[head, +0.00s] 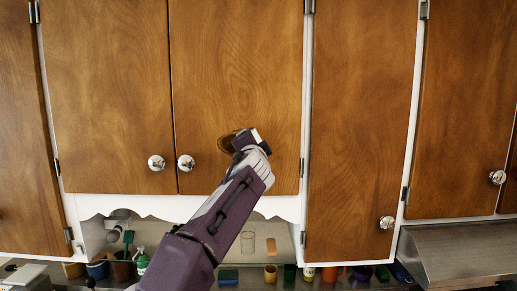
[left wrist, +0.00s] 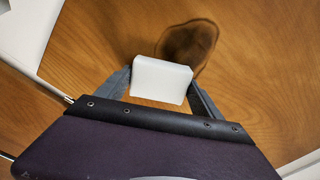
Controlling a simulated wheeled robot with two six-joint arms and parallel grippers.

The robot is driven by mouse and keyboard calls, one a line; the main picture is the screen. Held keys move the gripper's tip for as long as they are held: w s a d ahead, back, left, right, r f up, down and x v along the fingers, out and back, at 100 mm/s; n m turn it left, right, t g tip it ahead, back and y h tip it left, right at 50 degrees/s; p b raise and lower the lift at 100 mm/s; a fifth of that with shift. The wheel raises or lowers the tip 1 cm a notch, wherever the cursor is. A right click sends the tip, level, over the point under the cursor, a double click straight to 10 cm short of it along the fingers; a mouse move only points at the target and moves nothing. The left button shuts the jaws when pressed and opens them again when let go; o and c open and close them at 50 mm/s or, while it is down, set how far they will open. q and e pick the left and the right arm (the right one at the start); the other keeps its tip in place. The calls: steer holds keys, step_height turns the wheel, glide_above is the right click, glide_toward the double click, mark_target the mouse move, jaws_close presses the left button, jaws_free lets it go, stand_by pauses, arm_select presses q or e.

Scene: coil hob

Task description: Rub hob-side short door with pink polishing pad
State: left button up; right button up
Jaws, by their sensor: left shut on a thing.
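The short door nearer the metal hood (head: 235,65) is brown wood, shut, with a round knob at its lower left. A dark brown stain (head: 228,143) marks its lower middle; it also shows in the left wrist view (left wrist: 190,45). My left gripper (head: 248,143) is in front of this door, beside the stain. It is shut on a block-shaped pad (left wrist: 162,80), which looks white rather than pink. The pad is just below and left of the stain in the wrist view, overlapping its edge. I cannot tell whether it touches the door. My right gripper is not in view.
Another short door (head: 105,80) adjoins at left, and a tall door (head: 360,110) at right. Knobs (head: 186,162) stick out from the doors. A metal hood (head: 460,250) is at lower right. Sponges, cups and bottles (head: 143,262) stand below the cabinets.

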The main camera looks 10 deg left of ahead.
mark_target(231, 136)
arm_select(q)
steer(key=shift+s+a+p, duration=0.1)
steer(key=shift+s+a, duration=0.15)
steer(key=shift+a, duration=0.85)
steer(key=shift+s+a+p, duration=0.1)
steer(key=shift+s+a, duration=0.2)
steer(key=shift+a, duration=0.8)
steer(key=shift+s+a+p, duration=0.1)
steer(key=shift+s+a, duration=0.15)
steer(key=shift+a, duration=0.85)
steer(key=shift+s+a+r+p, duration=0.1)
steer(key=shift+s+a+p, duration=0.1)
steer(key=shift+a+p, duration=0.4)
steer(key=shift+s+a+p, duration=0.2)
steer(key=shift+a+p, duration=0.05)
steer(key=shift+a, duration=0.55)
steer(key=shift+s+a+f, duration=0.15)
steer(key=shift+a+f, duration=0.05)
steer(key=shift+a, duration=0.35)
step_height(231, 136, up, 3)
steer(key=p, duration=0.2)
steer(key=shift+d+p, duration=0.15)
steer(key=shift+p, duration=0.25)
steer(key=shift+d+f+b, duration=0.35)
steer(key=shift+b, duration=0.25)
steer(key=shift+w+d+b, duration=0.4)
steer(key=shift+d+b, duration=0.15)
steer(key=shift+d, duration=0.3)
steer(key=shift+w+d+r, duration=0.15)
steer(key=shift+d, duration=0.65)
